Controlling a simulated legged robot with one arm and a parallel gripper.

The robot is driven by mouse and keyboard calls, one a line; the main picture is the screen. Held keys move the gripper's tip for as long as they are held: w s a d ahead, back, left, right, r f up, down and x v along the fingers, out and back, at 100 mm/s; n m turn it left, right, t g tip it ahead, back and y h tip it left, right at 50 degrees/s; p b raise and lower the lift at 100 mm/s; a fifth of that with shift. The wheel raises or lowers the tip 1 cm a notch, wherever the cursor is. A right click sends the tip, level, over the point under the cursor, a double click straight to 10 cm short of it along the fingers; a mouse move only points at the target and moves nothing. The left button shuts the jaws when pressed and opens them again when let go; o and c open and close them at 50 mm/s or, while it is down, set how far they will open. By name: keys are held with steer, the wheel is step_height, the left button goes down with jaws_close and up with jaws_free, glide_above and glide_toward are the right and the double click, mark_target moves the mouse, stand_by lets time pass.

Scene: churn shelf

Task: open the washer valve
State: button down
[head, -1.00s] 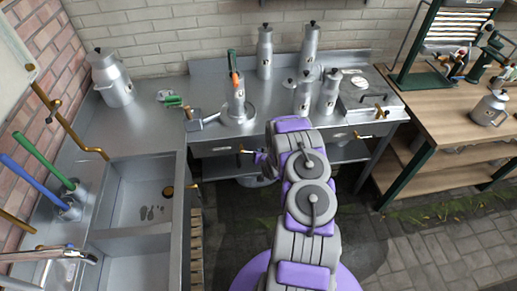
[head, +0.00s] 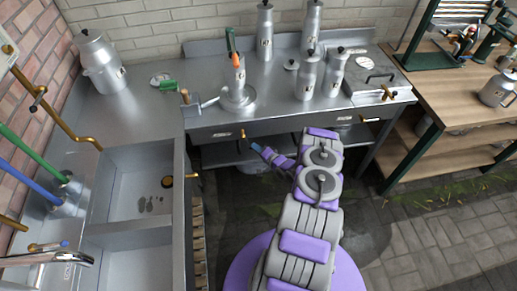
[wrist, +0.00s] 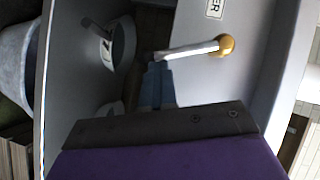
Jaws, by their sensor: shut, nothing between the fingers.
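The washer valve is probably the silver lever with a round brass end (wrist: 226,45) in the wrist view, below a tag whose readable letters end in "ER". In the head view, a small brass valve (head: 243,133) sits on the front panel under the counter, beside a pale label. My gripper (head: 257,148) is just below and right of that valve. In the wrist view my gripper (wrist: 158,70) has its blue-grey fingers shut and empty. The fingertips are at the lever's left end; I cannot tell whether they touch it.
Churns stand on the steel counter (head: 140,110). A sink (head: 130,185) is at left and a wooden bench (head: 450,90) at right. The paved floor (head: 430,240) is open at lower right.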

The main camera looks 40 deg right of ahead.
steer(key=shift+w+a+f+b, duration=0.3)
steer(key=shift+w+a+f, duration=0.05)
steer(key=shift+a+f, duration=0.2)
steer(key=shift+w+a+f+b, duration=0.3)
steer(key=shift+a+f, duration=0.1)
steer(key=shift+a, duration=0.1)
steer(key=shift+w+a+r, duration=0.1)
steer(key=shift+w+r, duration=0.05)
steer(key=shift+r, duration=0.05)
